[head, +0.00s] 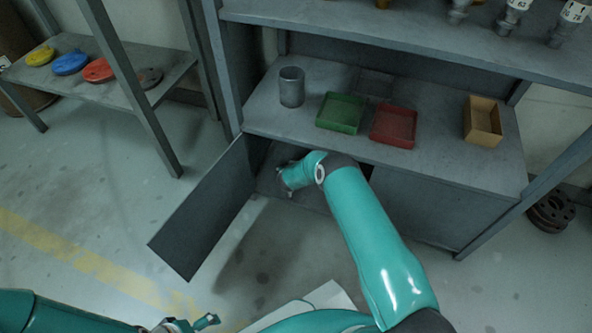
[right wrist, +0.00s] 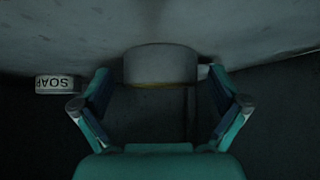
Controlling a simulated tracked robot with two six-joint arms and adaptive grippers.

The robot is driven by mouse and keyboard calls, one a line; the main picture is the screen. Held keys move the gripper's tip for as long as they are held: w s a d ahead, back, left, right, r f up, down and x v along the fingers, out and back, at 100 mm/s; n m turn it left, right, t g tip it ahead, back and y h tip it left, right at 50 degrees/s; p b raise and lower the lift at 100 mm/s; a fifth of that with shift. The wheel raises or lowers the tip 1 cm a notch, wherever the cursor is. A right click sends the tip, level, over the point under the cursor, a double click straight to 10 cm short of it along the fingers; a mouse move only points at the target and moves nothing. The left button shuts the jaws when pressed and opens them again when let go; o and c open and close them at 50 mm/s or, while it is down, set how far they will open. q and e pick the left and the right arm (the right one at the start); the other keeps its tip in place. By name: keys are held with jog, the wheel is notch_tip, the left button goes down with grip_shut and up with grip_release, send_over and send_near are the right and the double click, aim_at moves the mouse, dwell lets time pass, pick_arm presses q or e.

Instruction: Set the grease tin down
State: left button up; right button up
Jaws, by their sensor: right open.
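In the right wrist view a grey round tin (right wrist: 160,64) with a yellowish-brown lower rim, likely the grease tin, lies between the fingertips of my right gripper (right wrist: 160,80). The fingers are spread, with the tin against a grey surface; contact with the fingers is hard to judge. In the head view my right gripper (head: 286,180) reaches into the open lower cupboard (head: 266,168), and the tin is hidden there. My left gripper (head: 190,323) is low at the bottom left, away from the cupboard and partly cut off.
The cupboard door (head: 205,210) hangs open left of my right arm. The shelf above holds a grey cup (head: 291,87), green tray (head: 341,113), red tray (head: 394,126) and tan box (head: 482,121).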

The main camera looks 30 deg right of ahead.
jog(key=p+v, duration=0.6)
jog(key=v, duration=0.5)
jog(key=s+a+f+n+g+y, duration=0.1)
jog(key=s+a+g+y, duration=0.2)
jog(key=s, duration=0.6)
jog(key=s+a+f+n+g+y, duration=0.1)
jog(key=s+a+n+g, duration=0.1)
jog(key=s+a+g, duration=0.45)
jog(key=s+a+r+n+t+y, duration=0.1)
jog(key=s+a+r+y, duration=0.1)
jog(key=s+a+r, duration=0.3)
jog(key=s+a+r+n+t+y, duration=0.1)
jog(key=s+a+r, duration=0.4)
jog(key=s, duration=0.5)
jog(key=shift+s+n+t+y, duration=0.25)
jog(key=shift+t+y, duration=0.3)
jog(key=shift+y, duration=0.75)
